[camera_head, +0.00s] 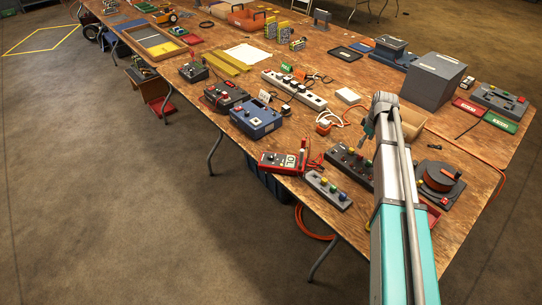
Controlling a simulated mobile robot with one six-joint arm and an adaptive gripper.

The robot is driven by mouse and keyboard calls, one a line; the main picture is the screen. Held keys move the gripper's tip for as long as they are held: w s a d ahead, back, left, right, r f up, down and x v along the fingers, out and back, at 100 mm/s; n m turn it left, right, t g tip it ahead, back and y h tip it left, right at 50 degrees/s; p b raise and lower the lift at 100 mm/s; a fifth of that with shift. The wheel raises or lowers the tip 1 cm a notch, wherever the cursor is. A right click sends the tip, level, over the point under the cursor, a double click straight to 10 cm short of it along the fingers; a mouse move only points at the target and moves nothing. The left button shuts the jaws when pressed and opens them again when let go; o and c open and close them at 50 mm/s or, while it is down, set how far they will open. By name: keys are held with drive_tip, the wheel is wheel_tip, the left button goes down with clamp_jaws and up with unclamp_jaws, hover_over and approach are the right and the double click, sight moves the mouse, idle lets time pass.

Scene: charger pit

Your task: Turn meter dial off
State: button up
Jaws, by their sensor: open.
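A red meter (271,161) lies on the wooden table near its front edge, in the middle of the picture. It has a pale lit display on its right part, and red leads run from it. Its dial is too small to read. My arm reaches in from the lower right, and my gripper (368,125) is at its far end, partly hidden by the arm. The gripper is open, above the table to the right of the meter and apart from it.
A grey box with coloured buttons (328,190) sits right beside the meter. A blue instrument (257,119) and a white power strip (295,90) lie behind it. A large grey box (432,82) and a cable reel (440,177) stand right. Cables cross the tabletop.

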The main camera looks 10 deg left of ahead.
drive_tip(key=shift+c, duration=0.6)
drive_tip(key=s+a+r+m+p, duration=0.15)
drive_tip(key=a+m, duration=0.25)
drive_tip(key=a, duration=0.4)
drive_tip(key=s+a+r+m+p, duration=0.1)
drive_tip(key=a+r+m+p, duration=0.15)
drive_tip(key=a, duration=0.65)
wheel_tip(320, 180, up, 3)
drive_tip(key=m+h+p, duration=0.1)
drive_tip(key=m+p, duration=0.2)
drive_tip(key=m, duration=0.7)
hover_over(271, 155)
drive_tip(key=shift+s+r+g, duration=0.1)
drive_tip(key=shift+s+g, duration=0.05)
drive_tip(key=shift+g, duration=0.25)
drive_tip(key=shift+f, duration=0.25)
wheel_tip(271, 155, down, 13)
drive_tip(key=b, duration=1.3)
drive_tip(key=shift+f, duration=0.2)
clamp_jaws()
